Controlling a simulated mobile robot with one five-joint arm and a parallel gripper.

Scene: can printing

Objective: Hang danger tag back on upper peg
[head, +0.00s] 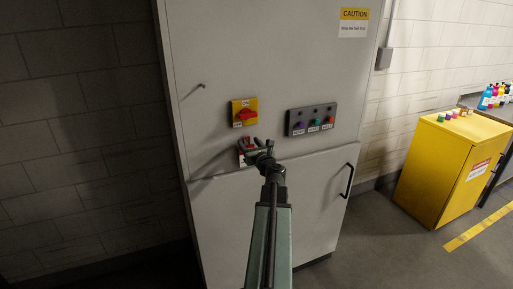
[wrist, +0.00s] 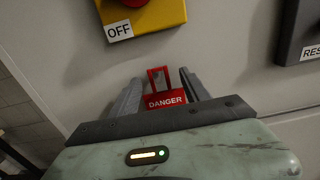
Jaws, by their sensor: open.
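The red danger tag (wrist: 165,98), with a red loop on top and white DANGER lettering, is upright between the two fingers of my gripper (wrist: 160,82) in the wrist view. The gripper is open, with one finger on each side of the tag and a gap beside it. In the head view the tag (head: 248,143) is partly covered by my gripper (head: 247,148), below the yellow switch. What bears the tag is hidden. The upper peg (head: 201,86) sticks out bare from the grey cabinet, up and left of the switch.
The yellow switch plate (head: 244,112) with a red knob is just above my gripper. A dark button panel (head: 311,119) is to the right. The cabinet door has a black handle (head: 347,180). A yellow cabinet (head: 446,170) stands farther right. The cabinet face around the peg is clear.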

